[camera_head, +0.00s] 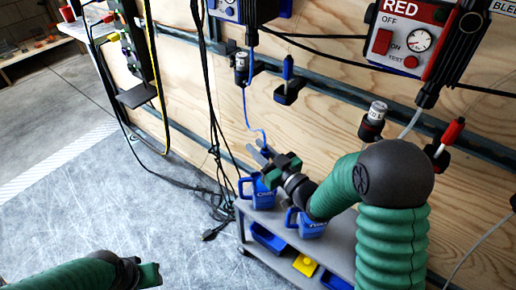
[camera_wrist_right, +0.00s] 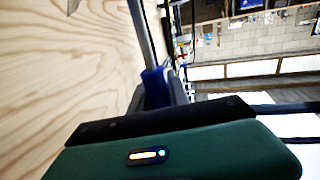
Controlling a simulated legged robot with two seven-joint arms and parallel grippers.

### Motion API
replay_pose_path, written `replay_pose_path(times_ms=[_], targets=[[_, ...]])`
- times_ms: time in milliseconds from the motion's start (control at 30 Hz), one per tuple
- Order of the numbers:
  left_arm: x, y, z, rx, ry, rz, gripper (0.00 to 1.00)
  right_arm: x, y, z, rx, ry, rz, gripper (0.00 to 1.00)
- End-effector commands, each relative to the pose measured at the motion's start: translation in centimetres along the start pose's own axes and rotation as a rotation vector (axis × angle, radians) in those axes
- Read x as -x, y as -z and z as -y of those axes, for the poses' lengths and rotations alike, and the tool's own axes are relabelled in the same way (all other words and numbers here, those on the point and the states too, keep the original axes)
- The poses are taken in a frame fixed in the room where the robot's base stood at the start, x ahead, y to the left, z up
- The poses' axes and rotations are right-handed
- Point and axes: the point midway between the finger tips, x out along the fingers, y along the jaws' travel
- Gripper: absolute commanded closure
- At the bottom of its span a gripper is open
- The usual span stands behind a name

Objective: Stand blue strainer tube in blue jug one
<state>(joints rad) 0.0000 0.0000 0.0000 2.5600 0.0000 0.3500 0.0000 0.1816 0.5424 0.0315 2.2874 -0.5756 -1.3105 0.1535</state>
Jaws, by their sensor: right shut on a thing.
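My right gripper (camera_head: 263,152) is shut on the blue strainer tube (camera_wrist_right: 156,88), just above the left blue jug. In the wrist view the tube's blue part is between the fingers, with a grey length running up from it. In the head view a thin blue hose (camera_head: 247,112) hangs down to the gripper. Blue jug one (camera_head: 264,197), the left one with white lettering, stands upright on the grey cart; the gripper partly covers its top. I cannot tell whether the tube's lower end is inside it. My left arm's end (camera_head: 150,275) shows at lower left; its fingers are unclear.
A second blue jug (camera_head: 313,228) stands to the right, partly behind my right arm. The grey cart (camera_head: 340,232) has blue and yellow bins (camera_head: 305,265) below. A wooden wall (camera_head: 335,130) with rails and a red control box (camera_head: 410,40) is behind. Cables (camera_head: 212,205) lie left of the cart.

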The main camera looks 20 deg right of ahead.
Motion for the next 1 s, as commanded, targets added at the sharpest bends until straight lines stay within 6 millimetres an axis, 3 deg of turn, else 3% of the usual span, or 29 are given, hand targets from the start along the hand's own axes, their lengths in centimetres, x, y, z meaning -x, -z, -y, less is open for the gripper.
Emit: replay_pose_path(times_ms=[600, 633, 800, 1000], targets=[[-0.80, -0.19, 0.00, 0.000, 0.000, 0.000, 0.64, 0.00, -0.96, -0.01, 0.000, 0.000, -0.001, 1.00], [-0.75, -0.18, 0.00, 0.000, 0.000, 0.000, 0.64, 0.00, -0.90, -0.01, 0.000, 0.000, -0.002, 0.76], [-0.72, -0.17, 0.00, 0.000, 0.000, 0.000, 0.64, 0.00, -0.89, -0.01, 0.000, 0.000, -0.001, 0.54], [-0.72, -0.18, 0.00, 0.000, 0.000, 0.000, 0.64, 0.00, -0.91, 0.00, 0.000, 0.000, 0.000, 0.53]])
